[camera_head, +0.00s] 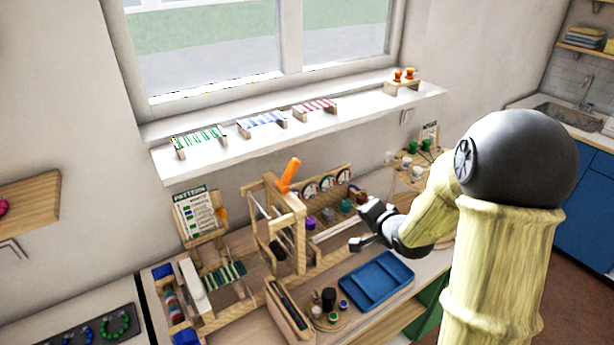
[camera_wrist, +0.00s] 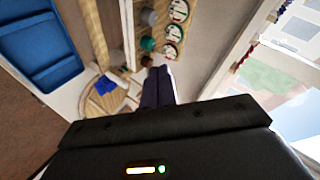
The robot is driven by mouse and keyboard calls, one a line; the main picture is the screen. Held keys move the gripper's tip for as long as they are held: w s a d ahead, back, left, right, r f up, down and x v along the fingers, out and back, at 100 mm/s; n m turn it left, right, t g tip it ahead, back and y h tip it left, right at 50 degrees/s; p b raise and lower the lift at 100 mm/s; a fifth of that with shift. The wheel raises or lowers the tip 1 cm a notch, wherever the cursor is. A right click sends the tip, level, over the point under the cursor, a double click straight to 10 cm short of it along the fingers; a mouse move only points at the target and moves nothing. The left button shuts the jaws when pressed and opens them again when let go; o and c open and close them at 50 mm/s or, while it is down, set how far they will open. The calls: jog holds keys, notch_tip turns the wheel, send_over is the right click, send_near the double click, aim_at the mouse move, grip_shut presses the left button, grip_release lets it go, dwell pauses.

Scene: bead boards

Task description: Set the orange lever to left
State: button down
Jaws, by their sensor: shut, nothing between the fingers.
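The orange lever (camera_head: 289,174) stands on top of a wooden frame (camera_head: 299,225) in the middle of the workbench. Its upper end leans to the right in the head view. My gripper (camera_head: 358,243) is to the right of the lever and lower, apart from it, above the bench. In the wrist view, my gripper (camera_wrist: 158,78) has its dark fingers together with nothing between them. The lever cannot be made out in the wrist view.
A row of dials (camera_head: 327,182) stands behind my gripper. A blue tray (camera_head: 377,302) lies in front of it. A pattern board (camera_head: 196,212) stands left of the frame. The window sill (camera_head: 230,148) with bead racks runs above the bench.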

aim_at(289, 175)
jog(key=w+a+r+m+t+y, duration=0.2)
jog(key=a+m+y, duration=0.3)
jog(key=y, duration=0.5)
jog(key=shift+w+r+m+y+b, duration=0.3)
jog(key=shift+w+r+m+b, duration=0.15)
jog(key=shift+m, duration=0.55)
jog(key=w+a+r+p, duration=0.3)
jog(key=w+a+p, duration=0.2)
jog(key=a, duration=0.4)
jog(key=shift+a+r+t+p, duration=0.3)
jog(key=shift+a+p, duration=0.05)
jog(key=shift+p, duration=0.05)
jog(key=shift+w+d, duration=0.2)
